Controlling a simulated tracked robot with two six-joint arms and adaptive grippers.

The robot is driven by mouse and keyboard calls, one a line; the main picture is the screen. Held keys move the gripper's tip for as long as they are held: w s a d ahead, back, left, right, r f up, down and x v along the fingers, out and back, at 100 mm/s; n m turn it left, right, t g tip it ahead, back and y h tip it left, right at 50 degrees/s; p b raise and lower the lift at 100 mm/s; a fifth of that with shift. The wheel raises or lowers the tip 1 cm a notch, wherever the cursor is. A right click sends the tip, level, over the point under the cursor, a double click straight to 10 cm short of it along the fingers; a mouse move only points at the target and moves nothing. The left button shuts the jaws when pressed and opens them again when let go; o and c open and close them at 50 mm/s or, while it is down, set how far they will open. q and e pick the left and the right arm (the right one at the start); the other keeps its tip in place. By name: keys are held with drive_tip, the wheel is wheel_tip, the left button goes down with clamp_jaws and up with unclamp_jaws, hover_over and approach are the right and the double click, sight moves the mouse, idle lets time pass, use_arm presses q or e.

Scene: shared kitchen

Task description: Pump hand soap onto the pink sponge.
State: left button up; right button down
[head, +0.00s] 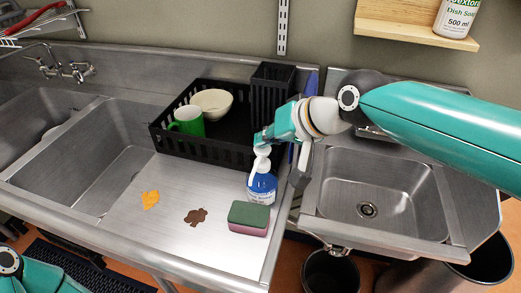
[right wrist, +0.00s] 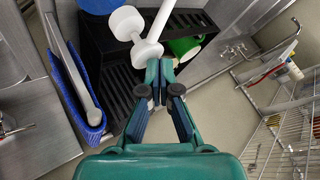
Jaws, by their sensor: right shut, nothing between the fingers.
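A soap bottle (head: 262,188) with a blue body and a white pump (head: 261,160) stands upright on the steel drainboard. The sponge (head: 249,217), green on top and pink below, lies just in front of it. My right gripper (head: 262,139) is shut and empty, directly over the pump head. In the right wrist view, the shut fingers (right wrist: 160,86) are by the white pump (right wrist: 145,52); I cannot tell whether they touch it. The spout's exact direction is unclear. My left gripper is out of view.
A black dish rack (head: 162,141) holds a green mug (head: 187,121) and a pale bowl (head: 211,103) behind the bottle. Orange (head: 150,199) and brown (head: 195,216) stains mark the drainboard. Sink basins lie left and right (head: 388,192).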

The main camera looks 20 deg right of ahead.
sight(265, 149)
drive_tip(key=shift+f, duration=0.1)
idle(0.3)
drive_tip(key=shift+f+b, duration=0.35)
drive_tip(key=shift+b, duration=0.05)
drive_tip(key=shift+f, duration=0.1)
idle(0.3)
drive_tip(key=shift+r+p, duration=0.4)
drive_tip(key=shift+r, duration=0.25)
wheel_tip(265, 149, up, 6)
drive_tip(key=p, duration=0.5)
